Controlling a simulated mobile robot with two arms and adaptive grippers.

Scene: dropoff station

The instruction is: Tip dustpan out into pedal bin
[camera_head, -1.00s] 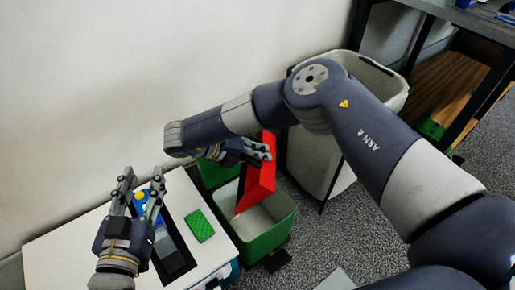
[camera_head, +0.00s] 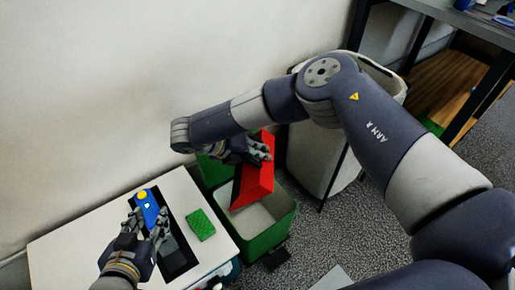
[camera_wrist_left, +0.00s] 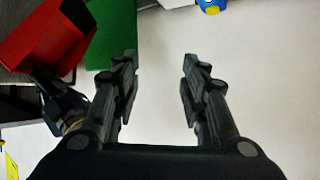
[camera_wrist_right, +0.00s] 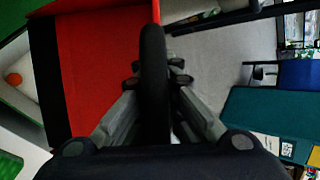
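The red dustpan (camera_head: 256,180) is tilted steeply over the open green pedal bin (camera_head: 262,240), its lower edge at the bin's mouth. My right gripper (camera_head: 262,153) is shut on the dustpan's dark handle (camera_wrist_right: 153,85); the red pan (camera_wrist_right: 100,60) also shows in the right wrist view. That view also shows an orange round item (camera_wrist_right: 14,79) on a pale surface, perhaps inside the bin. My left gripper (camera_head: 150,225) is open and empty above the white unit, left of the bin. The red pan (camera_wrist_left: 45,35) shows at the upper left of the left wrist view.
The white unit (camera_head: 85,225) has a dark recess, a blue item with a yellow knob (camera_head: 147,204) and a green sponge-like block (camera_head: 200,224). A tall pale hamper (camera_head: 318,160) stands behind the bin, near a dark shelf (camera_head: 478,100). Grey carpet lies in front.

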